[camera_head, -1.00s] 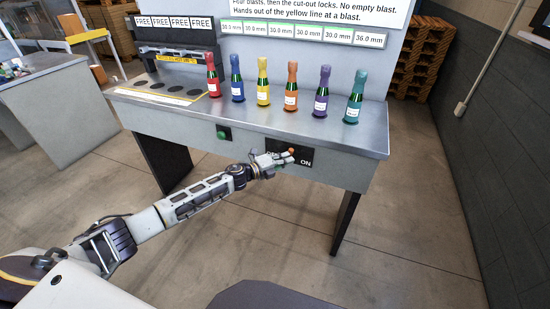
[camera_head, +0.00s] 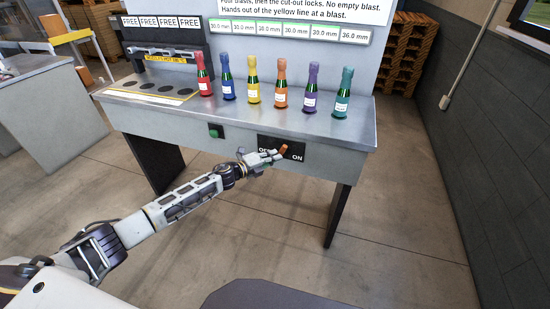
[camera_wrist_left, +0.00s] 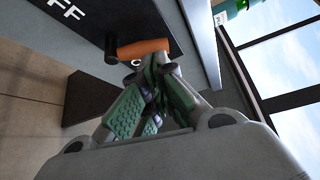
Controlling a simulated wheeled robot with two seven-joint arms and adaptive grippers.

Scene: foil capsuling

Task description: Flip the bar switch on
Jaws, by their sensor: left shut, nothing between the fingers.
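The bar switch has an orange handle (camera_head: 283,149) on a black plate (camera_head: 296,152) on the front of the bench, with OFF at the left and ON at the right. In the head view the handle points toward the ON side. My left gripper (camera_head: 272,160) is shut and empty, just below and left of the handle. In the left wrist view the orange handle (camera_wrist_left: 143,48) is right in front of my shut fingertips (camera_wrist_left: 160,72); I cannot tell whether they touch. The OFF letters show at upper left there. My right gripper is not in view.
A green button (camera_head: 214,132) is on the bench front, left of the switch. Several coloured-foil bottles (camera_head: 281,95) stand in a row on the metal bench top (camera_head: 240,115). A capsuling unit (camera_head: 172,65) stands at the back left. The floor before the bench is clear.

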